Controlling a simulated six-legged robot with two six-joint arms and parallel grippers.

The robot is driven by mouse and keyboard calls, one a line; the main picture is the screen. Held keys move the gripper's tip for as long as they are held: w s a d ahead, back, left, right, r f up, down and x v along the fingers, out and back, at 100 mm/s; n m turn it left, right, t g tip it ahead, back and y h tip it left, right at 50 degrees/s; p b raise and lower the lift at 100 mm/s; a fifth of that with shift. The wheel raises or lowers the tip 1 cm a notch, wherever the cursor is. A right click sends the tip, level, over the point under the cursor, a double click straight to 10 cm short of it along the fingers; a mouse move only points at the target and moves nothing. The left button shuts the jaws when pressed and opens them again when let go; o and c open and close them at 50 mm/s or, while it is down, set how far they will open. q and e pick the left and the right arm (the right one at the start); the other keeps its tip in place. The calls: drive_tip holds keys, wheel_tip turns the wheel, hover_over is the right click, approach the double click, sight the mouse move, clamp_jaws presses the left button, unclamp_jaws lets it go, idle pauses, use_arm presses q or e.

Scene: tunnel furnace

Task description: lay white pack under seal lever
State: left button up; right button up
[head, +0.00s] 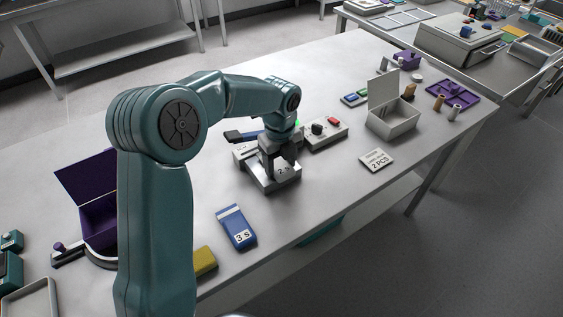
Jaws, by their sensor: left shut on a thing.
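My left gripper (281,160) points down over the middle of the table and is shut on a pale pack marked "2 S" (284,174), which looks like the white pack. The fingers hide part of it. Just behind and left of it is the sealer, with a pale grey body (241,152) and a dark blue lever (242,136). My gripper and forearm cover much of the sealer, so I cannot tell whether the pack lies under the lever. A blue pack marked "3 S" (237,227) lies nearer the front edge. My right gripper is not in view.
A control box (326,133) with a black knob and red button stands right of the gripper. A "2 PCS" card (377,160) and an open grey box (391,122) are farther right. A yellow block (205,261) and an open purple box (98,212) are at left.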

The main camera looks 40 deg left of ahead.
use_arm(q)
drive_tip(key=shift+w+a+r+p, duration=0.1)
drive_tip(key=shift+a+p, duration=0.15)
drive_tip(key=shift+a, duration=0.25)
drive_tip(key=shift+w+a+r+p, duration=0.1)
drive_tip(key=shift+a+p, duration=0.1)
drive_tip(key=shift+a, duration=0.25)
drive_tip(key=shift+w+a+p, duration=0.3)
drive_tip(key=shift+a, duration=0.05)
drive_tip(key=shift+w+a+f, duration=0.1)
drive_tip(key=shift+a, duration=0.45)
drive_tip(key=shift+f, duration=0.1)
drive_tip(key=o, duration=1.4)
drive_tip(key=shift+p, duration=0.3)
wheel_tip(320, 180, up, 7)
drive_tip(key=p, duration=0.6)
